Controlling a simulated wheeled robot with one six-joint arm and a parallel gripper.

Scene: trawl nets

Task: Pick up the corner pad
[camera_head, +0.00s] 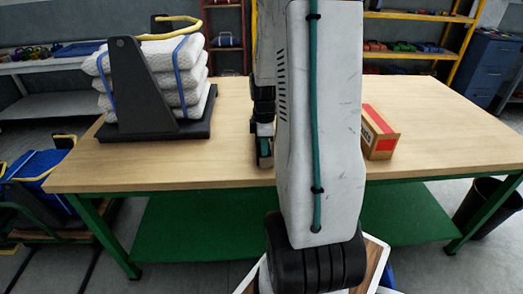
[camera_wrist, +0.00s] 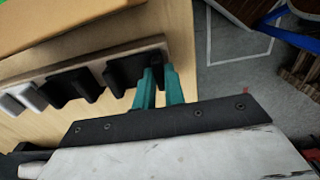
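In the wrist view, several black pads stand in a row along a narrow strip (camera_wrist: 90,62) on the wooden table. One black pad (camera_wrist: 122,72) stands just left of my gripper (camera_wrist: 159,78). Another black piece (camera_wrist: 156,60) shows at the strip's right end, at my teal fingertips. The two fingers stand a little apart, with the dark end piece at their tips. Whether they grip it or only stand around it cannot be told. In the head view my gripper (camera_head: 264,150) is low over the table, partly hidden by my arm. I cannot tell which piece is the corner pad.
A cardboard box (camera_head: 381,132) with a red label stands right of my arm on the table (camera_head: 450,135). A black stand (camera_head: 150,128) with stacked white bundles is at the left. The table's right part is clear. A light-coloured piece (camera_wrist: 28,96) lies at the strip's left end.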

